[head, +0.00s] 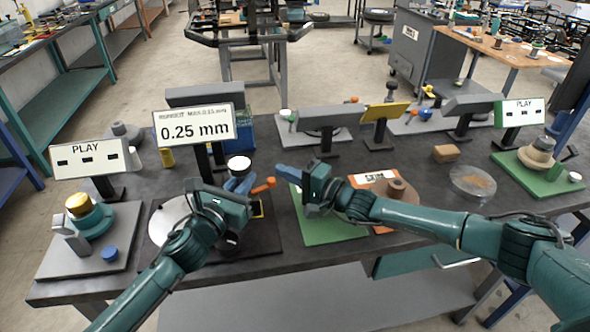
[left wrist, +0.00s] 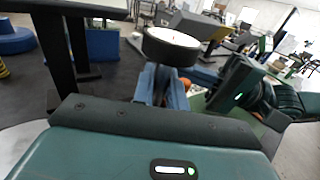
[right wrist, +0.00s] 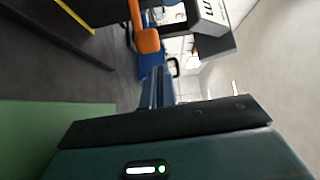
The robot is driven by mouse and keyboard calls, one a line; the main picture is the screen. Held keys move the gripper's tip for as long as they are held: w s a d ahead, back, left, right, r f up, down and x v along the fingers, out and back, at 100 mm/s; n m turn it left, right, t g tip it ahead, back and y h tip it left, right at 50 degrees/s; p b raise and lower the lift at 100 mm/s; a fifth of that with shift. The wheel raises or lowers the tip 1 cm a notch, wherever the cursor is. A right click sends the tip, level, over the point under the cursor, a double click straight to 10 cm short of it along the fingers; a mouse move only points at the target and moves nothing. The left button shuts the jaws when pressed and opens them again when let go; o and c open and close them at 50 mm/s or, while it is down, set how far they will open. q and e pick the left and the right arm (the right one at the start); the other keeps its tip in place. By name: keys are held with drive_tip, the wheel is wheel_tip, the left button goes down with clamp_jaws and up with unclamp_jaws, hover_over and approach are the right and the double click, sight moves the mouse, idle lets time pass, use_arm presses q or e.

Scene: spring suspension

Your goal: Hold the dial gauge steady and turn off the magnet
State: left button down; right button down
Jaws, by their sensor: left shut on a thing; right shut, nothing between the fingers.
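The dial gauge (head: 239,163) has a round white face and a dark rim. My left gripper (head: 238,184) is shut on it just below the face. The gauge also shows in the left wrist view (left wrist: 172,46), directly above my blue fingers. An orange lever (head: 264,185) sticks out just right of my left gripper and appears to be the magnet switch. It also shows in the right wrist view (right wrist: 146,40). My right gripper (head: 285,170) is shut and empty, close to the lever on its right. Contact with the lever cannot be made out. My left arm hides much of the gauge's stand.
A display (head: 194,124) reading 0.25 mm stands behind the gauge. A green mat (head: 325,229) lies under my right gripper. An orange plate (head: 372,178) with a brown part is right of it. Play displays (head: 90,158) stand at both table ends.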

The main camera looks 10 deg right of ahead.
drive_tip(key=shift+s+a+f, duration=0.1)
drive_tip(key=shift+s+a, duration=0.3)
drive_tip(key=shift+s, duration=0.4)
drive_tip(key=shift+s+a+t, duration=0.15)
drive_tip(key=shift+t, duration=0.15)
drive_tip(key=shift+m, duration=0.3)
drive_tip(key=shift+s+m+t+h, duration=0.3)
drive_tip(key=shift+t+h, duration=0.1)
drive_tip(key=shift+h, duration=0.2)
drive_tip(key=shift+s+d+h, duration=0.25)
drive_tip(key=shift+s+h, duration=0.05)
